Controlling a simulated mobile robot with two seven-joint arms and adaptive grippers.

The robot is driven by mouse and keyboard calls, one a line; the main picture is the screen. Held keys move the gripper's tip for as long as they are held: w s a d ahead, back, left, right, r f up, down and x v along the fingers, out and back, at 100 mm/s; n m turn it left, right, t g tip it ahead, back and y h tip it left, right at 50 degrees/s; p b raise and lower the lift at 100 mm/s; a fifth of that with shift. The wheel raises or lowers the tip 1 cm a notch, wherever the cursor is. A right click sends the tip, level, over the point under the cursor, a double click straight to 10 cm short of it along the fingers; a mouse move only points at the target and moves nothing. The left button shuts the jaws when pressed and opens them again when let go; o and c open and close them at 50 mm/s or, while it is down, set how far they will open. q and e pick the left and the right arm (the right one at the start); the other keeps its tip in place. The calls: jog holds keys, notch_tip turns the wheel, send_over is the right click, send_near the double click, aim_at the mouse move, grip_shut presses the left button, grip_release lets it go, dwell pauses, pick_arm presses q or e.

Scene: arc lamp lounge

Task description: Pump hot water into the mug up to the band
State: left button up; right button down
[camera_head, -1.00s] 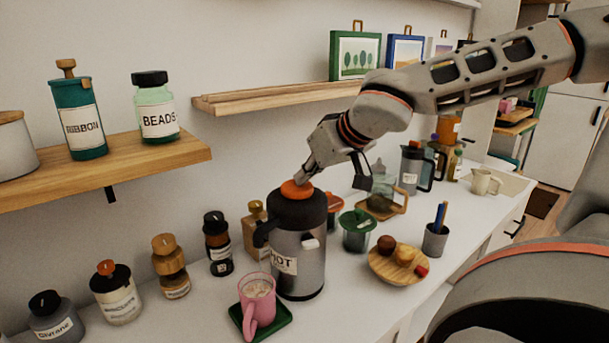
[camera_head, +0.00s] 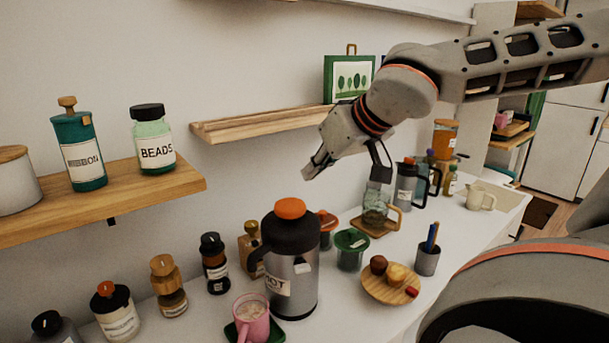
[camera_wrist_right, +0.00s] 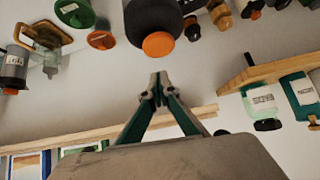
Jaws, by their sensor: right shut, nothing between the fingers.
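The steel pump pot labelled HOT (camera_head: 293,285) stands upright on the counter, with a black top and an orange pump button (camera_head: 290,208). The button also shows in the right wrist view (camera_wrist_right: 158,45). The pink mug (camera_head: 252,318) stands on a green coaster (camera_head: 277,333) in front of the pot and holds a pale liquid with a light surface. I cannot make out a band on it. My right gripper (camera_head: 309,174) is shut and empty, above and apart from the button. In the right wrist view its fingertips (camera_wrist_right: 158,80) are together. My left gripper is not in view.
Jars (camera_head: 168,287) line the wall left of the pot. Right of it are a green-lidded jar (camera_head: 351,249), a wooden plate of small items (camera_head: 380,291) and a pen cup (camera_head: 428,258). A wooden shelf (camera_head: 265,124) runs behind my right gripper.

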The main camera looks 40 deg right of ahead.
jog(key=v, duration=0.3)
jog(key=shift+p, duration=0.3)
dwell(0.5)
